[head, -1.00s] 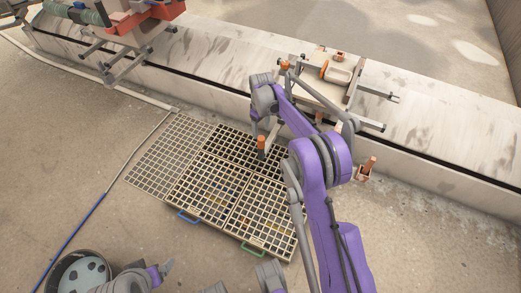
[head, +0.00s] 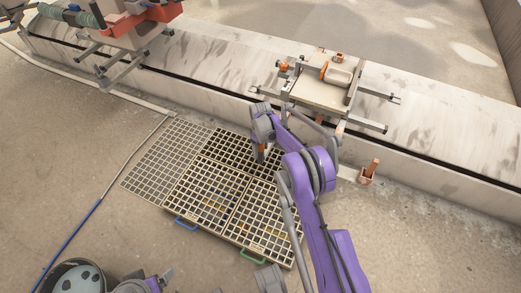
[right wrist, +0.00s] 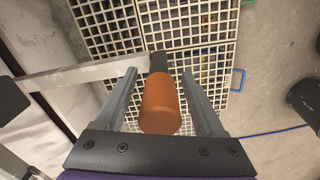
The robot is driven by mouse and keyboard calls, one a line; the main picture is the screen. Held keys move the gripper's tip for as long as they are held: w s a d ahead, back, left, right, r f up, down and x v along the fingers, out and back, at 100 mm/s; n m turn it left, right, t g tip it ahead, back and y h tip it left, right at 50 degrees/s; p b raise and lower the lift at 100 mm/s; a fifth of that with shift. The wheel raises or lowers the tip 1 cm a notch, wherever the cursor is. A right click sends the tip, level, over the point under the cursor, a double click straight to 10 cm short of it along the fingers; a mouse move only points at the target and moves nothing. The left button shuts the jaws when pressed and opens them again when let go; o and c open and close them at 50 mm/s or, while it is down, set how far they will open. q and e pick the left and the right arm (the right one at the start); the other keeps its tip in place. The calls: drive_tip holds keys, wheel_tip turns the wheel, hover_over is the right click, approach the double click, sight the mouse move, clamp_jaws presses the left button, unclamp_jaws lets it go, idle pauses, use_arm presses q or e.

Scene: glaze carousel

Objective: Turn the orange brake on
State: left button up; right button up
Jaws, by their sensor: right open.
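The orange brake handle (right wrist: 160,105) is a cylinder on a dark stem at the end of a pale grey bar (right wrist: 92,73). In the right wrist view it lies between the two fingers of my right gripper (right wrist: 160,100), with gaps on both sides. The gripper is open. In the head view my right gripper (head: 262,150) is over the handle and hides most of it. A purple and grey part, apparently my left gripper (head: 160,279), shows at the lower left edge; its jaws are unclear.
A carriage (head: 320,93) with orange knobs sits on the pale wall behind. Another orange-handled lever (head: 371,168) stands in a bracket to the right. Floor gratings (head: 150,168) lie below. A bucket (head: 78,278) stands at lower left, and a red machine (head: 140,18) at upper left.

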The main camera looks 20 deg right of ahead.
clamp_jaws()
idle(0.4)
idle(1.0)
